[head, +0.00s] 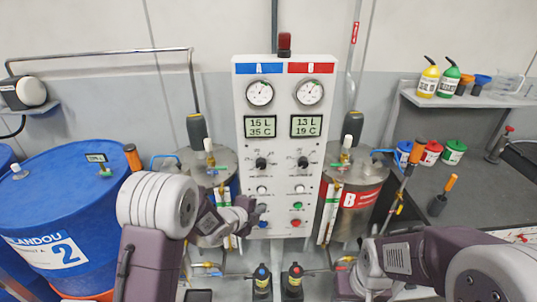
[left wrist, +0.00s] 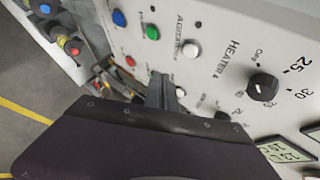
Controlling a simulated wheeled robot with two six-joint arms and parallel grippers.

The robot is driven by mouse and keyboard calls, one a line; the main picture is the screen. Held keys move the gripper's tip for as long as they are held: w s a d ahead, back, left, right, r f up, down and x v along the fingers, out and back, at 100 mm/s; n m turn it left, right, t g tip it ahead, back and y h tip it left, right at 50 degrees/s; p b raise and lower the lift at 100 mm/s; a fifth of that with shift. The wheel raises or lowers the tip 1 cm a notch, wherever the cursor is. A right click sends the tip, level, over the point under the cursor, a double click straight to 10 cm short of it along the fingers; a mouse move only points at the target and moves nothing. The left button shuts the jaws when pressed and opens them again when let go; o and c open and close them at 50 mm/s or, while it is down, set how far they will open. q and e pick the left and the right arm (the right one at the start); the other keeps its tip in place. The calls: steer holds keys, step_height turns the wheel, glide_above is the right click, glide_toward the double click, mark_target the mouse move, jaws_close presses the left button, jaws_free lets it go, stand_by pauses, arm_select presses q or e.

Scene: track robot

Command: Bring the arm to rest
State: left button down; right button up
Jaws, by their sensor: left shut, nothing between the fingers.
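My left arm (head: 157,205) reaches in from the left of the head view. Its gripper (head: 252,212) is shut and empty, in front of the lower left part of the white control panel (head: 285,82). The shut fingers (left wrist: 161,92) also show in the left wrist view, close to the panel face (left wrist: 215,50) with its buttons and heater knob (left wrist: 262,88). I cannot tell whether the fingertips touch it. My right arm (head: 430,262) lies at the lower right of the head view; its fingers do not show.
A blue drum (head: 50,205) stands at the left. Metal tanks flank the panel, the right one (head: 360,200) with a red B label. Two dark bottles (head: 292,282) stand below the panel. A shelf (head: 470,98) with yellow and green bottles is at the right.

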arm_select(q)
steer(key=a+r+n+t+y, duration=0.15)
steer(key=a+r, duration=0.25)
steer(key=r, duration=0.4)
steer(key=s+a+n+g+y, duration=0.1)
steer(key=s+a+n+y, duration=0.1)
steer(key=s+a+n, duration=0.25)
steer(key=s+a+f+n+g+y, duration=0.1)
steer(key=s+f+n+g, duration=0.3)
steer(key=s+n, duration=0.4)
steer(key=s+a+f+n+g, duration=0.2)
steer(key=s+f+n+g, duration=0.3)
steer(key=s, duration=1)
steer(key=f+n, duration=0.1)
steer(key=n, duration=0.2)
steer(key=shift+n+y, duration=0.35)
steer(key=shift+n, duration=0.05)
steer(key=shift+r+g, duration=0.1)
steer(key=shift+g, duration=0.15)
